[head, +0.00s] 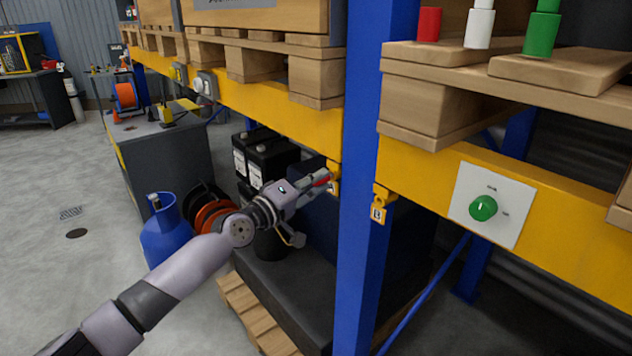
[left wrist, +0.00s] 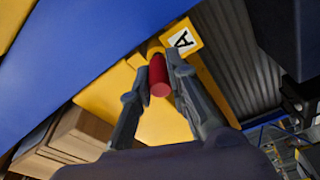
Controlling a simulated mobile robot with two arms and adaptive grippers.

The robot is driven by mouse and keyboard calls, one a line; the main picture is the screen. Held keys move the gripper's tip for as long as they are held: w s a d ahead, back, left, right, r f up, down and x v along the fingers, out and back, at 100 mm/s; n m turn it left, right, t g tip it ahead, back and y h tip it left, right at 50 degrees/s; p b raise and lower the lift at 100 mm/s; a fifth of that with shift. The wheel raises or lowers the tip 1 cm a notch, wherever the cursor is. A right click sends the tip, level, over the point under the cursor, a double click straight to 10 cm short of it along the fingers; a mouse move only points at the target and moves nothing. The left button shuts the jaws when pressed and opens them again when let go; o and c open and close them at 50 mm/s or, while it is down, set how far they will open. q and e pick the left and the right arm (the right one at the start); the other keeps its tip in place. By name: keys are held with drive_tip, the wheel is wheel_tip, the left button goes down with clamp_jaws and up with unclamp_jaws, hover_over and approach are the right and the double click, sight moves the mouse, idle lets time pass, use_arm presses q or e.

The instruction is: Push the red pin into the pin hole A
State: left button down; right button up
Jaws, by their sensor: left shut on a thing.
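My left gripper (head: 318,180) is shut on the red pin (head: 323,182), at the yellow beam's end beside the blue upright. The left wrist view shows the red pin (left wrist: 158,76) between the two fingers of my left gripper (left wrist: 156,78). The pin's far end is close to a yellow bracket (left wrist: 140,57) next to the tag marked A (left wrist: 184,40). The hole itself is hidden behind the pin, and I cannot tell whether the tip is inside it. My right gripper is in neither view.
The blue upright (head: 363,200) stands just right of my left gripper. A tag marked B (head: 378,214) hangs on its other side. A green knob (head: 483,208) sits on a white plate on the right beam. A blue gas cylinder (head: 166,240) stands behind my left arm.

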use_arm(q)
drive_tip(key=shift+w+d+b, duration=0.3)
drive_tip(key=shift+d+b, duration=0.1)
drive_tip(key=shift+b, duration=0.1)
idle(0.4)
drive_tip(key=c, duration=1.5)
unclamp_jaws()
drive_tip(key=shift+w+d, duration=0.1)
drive_tip(key=shift+d, duration=0.05)
drive_tip(key=shift+o, duration=0.3)
drive_tip(key=shift+p+v, duration=0.85)
drive_tip(key=shift+v, duration=0.3)
drive_tip(key=p+v, duration=0.2)
drive_tip(key=v, duration=0.4)
drive_tip(key=shift+s+a, duration=0.25)
drive_tip(key=shift+a, duration=0.05)
drive_tip(key=shift+f, duration=0.1)
